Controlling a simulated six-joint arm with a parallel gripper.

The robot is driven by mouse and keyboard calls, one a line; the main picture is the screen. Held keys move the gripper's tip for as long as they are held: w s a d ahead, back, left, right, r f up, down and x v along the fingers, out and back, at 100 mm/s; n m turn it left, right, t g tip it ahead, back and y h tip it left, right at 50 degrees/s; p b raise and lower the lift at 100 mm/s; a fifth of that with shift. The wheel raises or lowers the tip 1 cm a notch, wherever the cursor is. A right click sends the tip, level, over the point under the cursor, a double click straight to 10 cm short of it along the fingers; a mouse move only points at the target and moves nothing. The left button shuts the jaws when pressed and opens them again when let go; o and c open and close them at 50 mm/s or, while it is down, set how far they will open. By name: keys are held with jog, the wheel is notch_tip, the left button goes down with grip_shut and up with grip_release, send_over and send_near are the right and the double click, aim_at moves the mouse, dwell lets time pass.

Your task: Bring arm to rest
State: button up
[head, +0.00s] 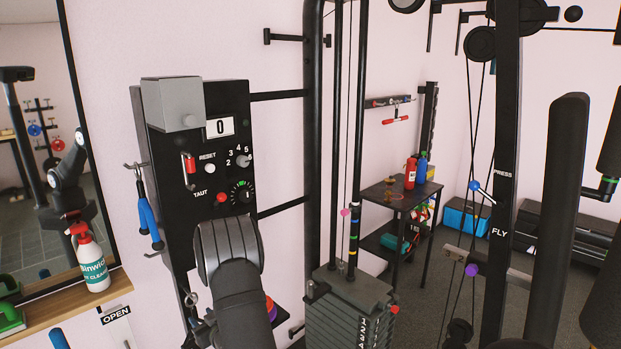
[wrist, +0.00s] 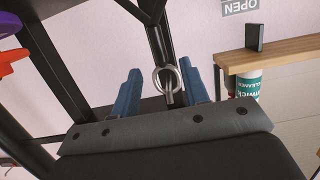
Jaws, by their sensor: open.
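My gripper (wrist: 162,85) shows in the wrist view as two blue fingers set well apart, open, with nothing clamped between them. A metal ring (wrist: 155,81) appears in the gap between the fingers. I cannot tell how far beyond the fingertips it is. In the head view my arm (head: 232,275) reaches up from the bottom in front of a black control panel (head: 160,150). It hides most of my gripper there. A small metal ring (head: 191,298) shows just left of the arm.
The panel carries a display reading 0 (head: 219,127), knobs and a red lever. A weight stack (head: 345,310) stands close to the arm's right. A wooden shelf (head: 60,312) with a spray bottle (head: 90,262) is at left. Cable-machine posts (head: 505,150) fill the right.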

jog(key=x, duration=0.5)
jog(key=shift+w+a+r, duration=0.1)
jog(key=shift+w, duration=0.05)
jog(key=shift+r, duration=0.15)
jog(key=shift+f, duration=0.25)
jog(key=v, duration=1.7)
jog(key=x, duration=1.7)
jog(key=shift+a, duration=0.1)
send_near(195, 311)
jog(key=shift+d+r, duration=0.15)
jog(key=shift+r, duration=0.3)
jog(key=shift+d+r, duration=0.2)
jog(key=shift+r, duration=0.3)
